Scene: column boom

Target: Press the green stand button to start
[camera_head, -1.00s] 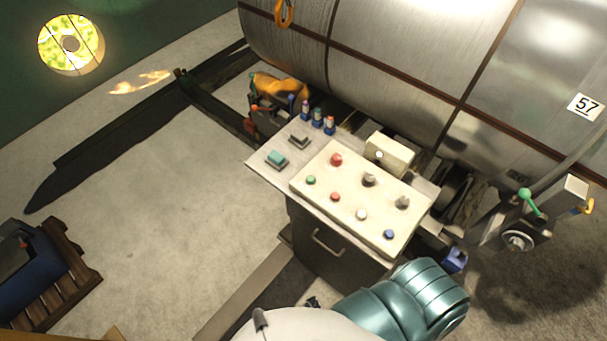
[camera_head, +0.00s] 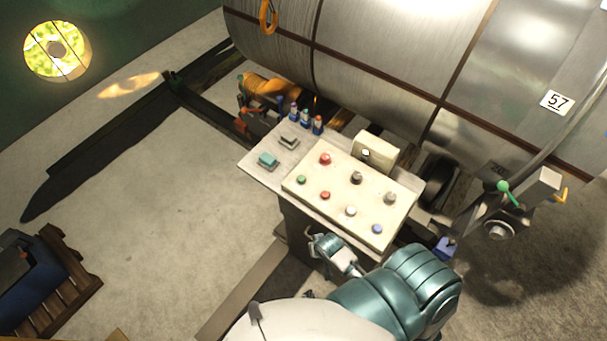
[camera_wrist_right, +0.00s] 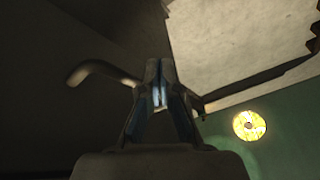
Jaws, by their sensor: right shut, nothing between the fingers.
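The green button (camera_head: 301,180) is a small round knob at the left corner of the cream control panel (camera_head: 335,212), on top of a dark stand (camera_head: 296,222). My right gripper (camera_head: 317,241) is shut and empty. In the head view it shows in front of the stand, below the panel and the button, apart from the button. In the wrist view the closed fingers (camera_wrist_right: 160,68) point towards the dark stand front, with its bent handle (camera_wrist_right: 92,72) to the left. The button is not visible there. My left gripper is not in view.
The panel also carries red buttons (camera_head: 325,159), a blue button (camera_head: 377,229), a white button (camera_head: 351,211) and grey knobs (camera_head: 356,177). A large metal drum (camera_head: 400,60) lies behind. A pallet (camera_head: 75,275) stands at left. The floor (camera_head: 170,200) between is clear.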

